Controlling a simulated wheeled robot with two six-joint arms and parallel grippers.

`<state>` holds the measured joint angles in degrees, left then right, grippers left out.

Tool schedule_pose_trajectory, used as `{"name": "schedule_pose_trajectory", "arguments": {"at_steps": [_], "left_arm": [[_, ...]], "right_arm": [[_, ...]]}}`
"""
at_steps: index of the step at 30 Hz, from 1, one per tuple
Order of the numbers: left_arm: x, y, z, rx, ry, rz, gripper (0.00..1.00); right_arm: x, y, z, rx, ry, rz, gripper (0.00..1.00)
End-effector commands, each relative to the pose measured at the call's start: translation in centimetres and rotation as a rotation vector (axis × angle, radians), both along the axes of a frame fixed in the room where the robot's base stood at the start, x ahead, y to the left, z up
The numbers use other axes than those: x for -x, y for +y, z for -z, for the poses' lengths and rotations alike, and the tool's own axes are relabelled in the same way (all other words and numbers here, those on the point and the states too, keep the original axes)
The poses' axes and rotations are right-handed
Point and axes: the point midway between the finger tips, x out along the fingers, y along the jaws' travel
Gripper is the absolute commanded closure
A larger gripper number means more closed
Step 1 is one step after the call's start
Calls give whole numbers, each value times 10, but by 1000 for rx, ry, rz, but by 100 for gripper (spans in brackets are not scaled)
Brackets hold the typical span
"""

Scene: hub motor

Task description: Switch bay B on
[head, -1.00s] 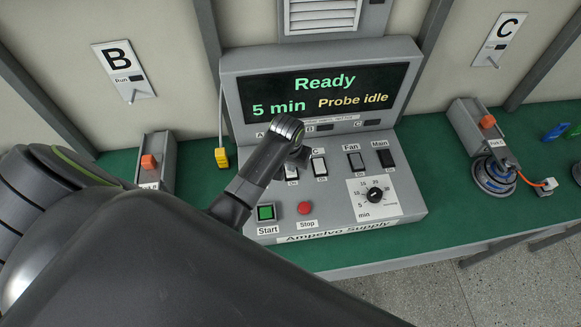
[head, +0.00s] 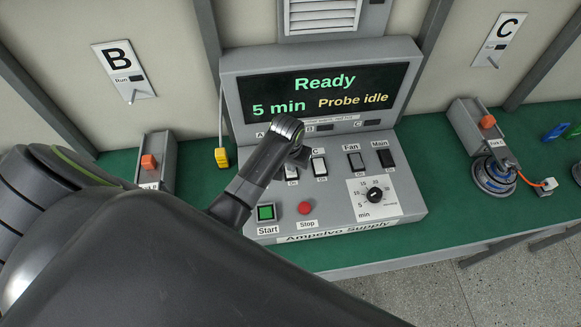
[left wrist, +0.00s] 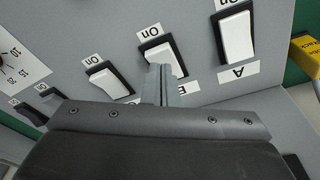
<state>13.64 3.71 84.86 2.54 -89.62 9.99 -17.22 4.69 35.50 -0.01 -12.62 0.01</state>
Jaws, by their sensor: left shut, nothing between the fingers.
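The Ampelvo Supply panel (head: 330,205) stands on the green bench. Its screen (head: 325,92) reads "Ready", "5 min" and "Probe idle". The bay B switch (left wrist: 168,55) is a white rocker in a black frame, between the A switch (left wrist: 236,38) and the C switch (left wrist: 110,85). My left gripper (left wrist: 161,72) is shut and empty, its tips in front of the B rocker's label-side end. I cannot tell whether they touch it. In the head view, my left gripper (head: 300,157) and arm cover part of this switch row. My right gripper is not in view.
Dark Fan (head: 355,161) and Main (head: 386,158) switches, a dial (head: 375,195), a green Start button (head: 265,212) and a red Stop button (head: 304,208) share the panel. A yellow probe (head: 222,157) hangs left. Bay signs B (head: 124,71) and C (head: 500,39) are behind.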

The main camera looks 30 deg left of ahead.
Motion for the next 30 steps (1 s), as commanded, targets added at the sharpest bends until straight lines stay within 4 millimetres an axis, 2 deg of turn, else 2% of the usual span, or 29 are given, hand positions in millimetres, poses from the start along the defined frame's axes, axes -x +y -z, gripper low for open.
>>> {"name": "schedule_pose_trajectory", "arguments": {"at_steps": [30], "left_arm": [[0,0,8,0,0,0,100]], "right_arm": [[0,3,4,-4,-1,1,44]]}}
